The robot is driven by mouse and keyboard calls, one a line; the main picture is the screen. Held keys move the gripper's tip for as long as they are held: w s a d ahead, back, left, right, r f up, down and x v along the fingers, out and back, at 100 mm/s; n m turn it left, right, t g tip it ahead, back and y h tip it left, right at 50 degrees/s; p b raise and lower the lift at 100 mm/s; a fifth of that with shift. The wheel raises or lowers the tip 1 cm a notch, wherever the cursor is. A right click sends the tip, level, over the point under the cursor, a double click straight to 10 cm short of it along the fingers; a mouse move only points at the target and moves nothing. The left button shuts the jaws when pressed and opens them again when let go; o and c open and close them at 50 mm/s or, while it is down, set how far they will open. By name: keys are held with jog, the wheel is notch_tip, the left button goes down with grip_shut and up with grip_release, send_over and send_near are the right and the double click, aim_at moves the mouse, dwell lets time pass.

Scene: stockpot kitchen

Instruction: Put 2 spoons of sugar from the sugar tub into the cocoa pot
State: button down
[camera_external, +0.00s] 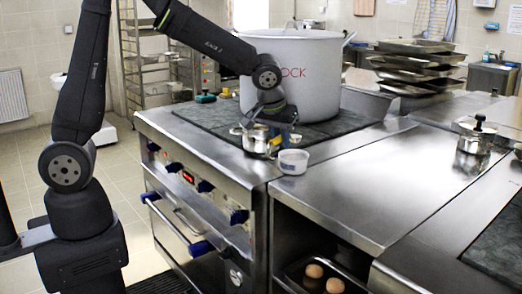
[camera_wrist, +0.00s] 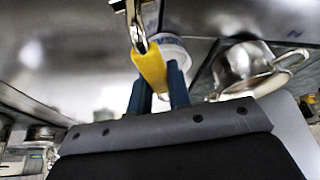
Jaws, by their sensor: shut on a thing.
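My gripper (camera_wrist: 160,92) is shut on the yellow handle of a spoon (camera_wrist: 150,66). The spoon's metal part runs up to the top edge of the wrist view, where its bowl is cut off, so I cannot tell whether it holds sugar. The white sugar tub (camera_external: 292,162) stands at the stove's front right corner. It also shows behind the spoon in the wrist view (camera_wrist: 176,50), with blue marking. The small metal cocoa pot (camera_external: 254,141) stands left of the tub, and at right in the wrist view (camera_wrist: 240,64). In the external view my gripper (camera_external: 280,124) is above and between them.
A large stockpot (camera_external: 308,80) stands close behind my gripper on the dark cooktop. A steel counter (camera_external: 360,190) to the right is mostly clear. A lidded metal pot (camera_external: 474,140) stands farther right. Stacked trays (camera_external: 415,62) are at the back.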

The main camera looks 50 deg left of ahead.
jog(key=w+a+r+m, duration=0.1)
jog(key=a+r, duration=0.2)
jog(key=a, duration=0.7)
jog(key=w+a+r+m, duration=0.1)
jog(key=a+r, duration=0.2)
jog(key=a, duration=0.7)
jog(key=shift+w+h, duration=0.2)
jog(key=shift+h, duration=0.2)
jog(key=shift+f, duration=0.15)
jog(key=d+f+m+t+y, duration=0.1)
jog(key=d+f+m+y, duration=0.1)
jog(key=y, duration=0.8)
jog(key=d+f+m+t+y, duration=0.1)
jog(key=d+f+m+y, duration=0.1)
jog(key=y, duration=0.8)
jog(key=f+m, duration=0.1)
jog(key=m, duration=0.1)
jog(key=shift+w+d+m, duration=0.25)
jog(key=shift+d+m, duration=0.05)
jog(key=shift+m, duration=0.1)
